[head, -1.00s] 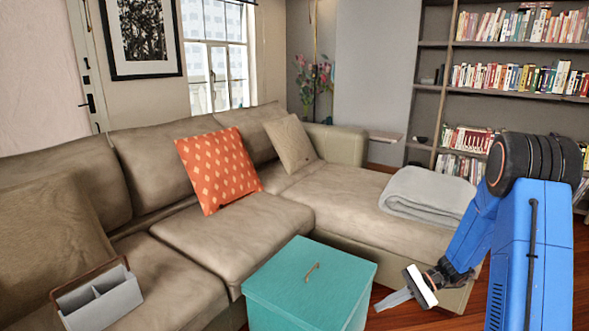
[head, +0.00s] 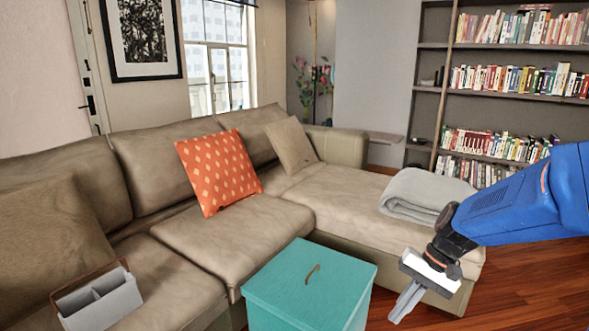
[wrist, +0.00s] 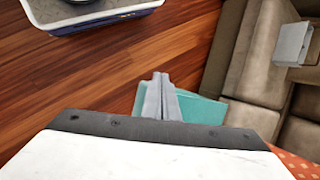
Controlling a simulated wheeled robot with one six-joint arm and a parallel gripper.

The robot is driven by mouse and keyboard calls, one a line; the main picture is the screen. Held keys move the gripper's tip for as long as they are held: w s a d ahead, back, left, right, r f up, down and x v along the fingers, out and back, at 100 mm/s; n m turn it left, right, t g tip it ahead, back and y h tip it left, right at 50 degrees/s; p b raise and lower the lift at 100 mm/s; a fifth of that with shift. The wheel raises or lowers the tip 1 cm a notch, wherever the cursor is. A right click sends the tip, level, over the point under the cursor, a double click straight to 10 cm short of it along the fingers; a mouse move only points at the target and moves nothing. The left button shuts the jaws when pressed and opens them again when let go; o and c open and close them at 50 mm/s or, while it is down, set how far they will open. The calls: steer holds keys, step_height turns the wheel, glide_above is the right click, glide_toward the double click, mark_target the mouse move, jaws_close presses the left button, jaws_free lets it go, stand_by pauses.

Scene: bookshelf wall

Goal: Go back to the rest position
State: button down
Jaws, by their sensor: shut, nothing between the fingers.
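My gripper (head: 405,305) is at the lower right in the head view, to the right of the teal box and in front of the sofa's chaise. Its fingers point down and are closed together with nothing between them. In the wrist view my gripper (wrist: 160,92) shows with its fingers together, and part of the teal box (wrist: 203,109) shows behind them. My blue arm reaches in from the right edge in the head view.
The teal lidded box (head: 290,297) stands before the beige sofa (head: 190,240). A grey caddy (head: 105,302), an orange cushion (head: 218,170) and a folded grey blanket (head: 425,195) lie on the sofa. A bookshelf (head: 430,85) stands behind. The wrist view shows a blue-and-white container (wrist: 95,17) on the wooden floor.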

steer(key=s+d+r+n+t+h, duration=0.2)
steer(key=s+r+t, duration=0.1)
steer(key=s, duration=0.4)
steer(key=s+d+r+n+t+h, duration=0.1)
steer(key=s+r+n+t+h, duration=0.1)
steer(key=s+r, duration=0.3)
steer(key=shift+s+d+n+t+h, duration=0.35)
steer(key=shift+s+t+h, duration=0.25)
steer(key=shift+s, duration=0.65)
steer(key=shift+a, duration=0.1)
